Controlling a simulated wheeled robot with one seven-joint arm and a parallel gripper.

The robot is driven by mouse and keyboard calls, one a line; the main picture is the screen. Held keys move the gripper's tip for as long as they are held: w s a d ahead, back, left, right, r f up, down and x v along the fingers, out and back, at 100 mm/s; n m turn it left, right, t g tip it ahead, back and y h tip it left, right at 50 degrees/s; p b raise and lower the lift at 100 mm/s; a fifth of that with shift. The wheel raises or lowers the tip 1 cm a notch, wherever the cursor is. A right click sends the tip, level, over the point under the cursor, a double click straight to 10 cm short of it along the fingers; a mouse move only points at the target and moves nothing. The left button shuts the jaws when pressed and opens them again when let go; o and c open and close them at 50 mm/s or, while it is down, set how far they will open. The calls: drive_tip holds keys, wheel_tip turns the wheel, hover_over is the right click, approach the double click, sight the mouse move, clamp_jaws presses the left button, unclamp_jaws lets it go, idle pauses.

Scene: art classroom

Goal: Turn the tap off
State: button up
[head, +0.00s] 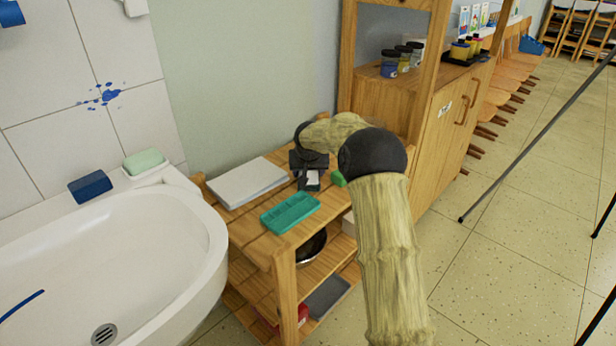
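No tap shows in the head view. The white sink (208,255) fills the lower left, with a drain (104,334) in its basin. My gripper (311,182) is over the wooden shelf unit to the right of the sink, behind a teal tray. It is small, dark and partly hidden by its own body, so I cannot tell whether its fingers are open or shut.
A dark blue sponge (90,186) and green soap (144,161) sit on the sink's rim. The shelf unit (284,266) holds a whitish slab (247,181) and the teal tray (290,212). A wooden cabinet (446,135) stands behind. Tiled floor (490,270) is open at right, crossed by thin dark poles.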

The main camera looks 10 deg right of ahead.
drive_tip(key=c, duration=0.5)
drive_tip(key=shift+r, duration=0.1)
wheel_tip(320, 180, up, 18)
drive_tip(key=p, duration=0.6)
drive_tip(key=shift+a, duration=0.1)
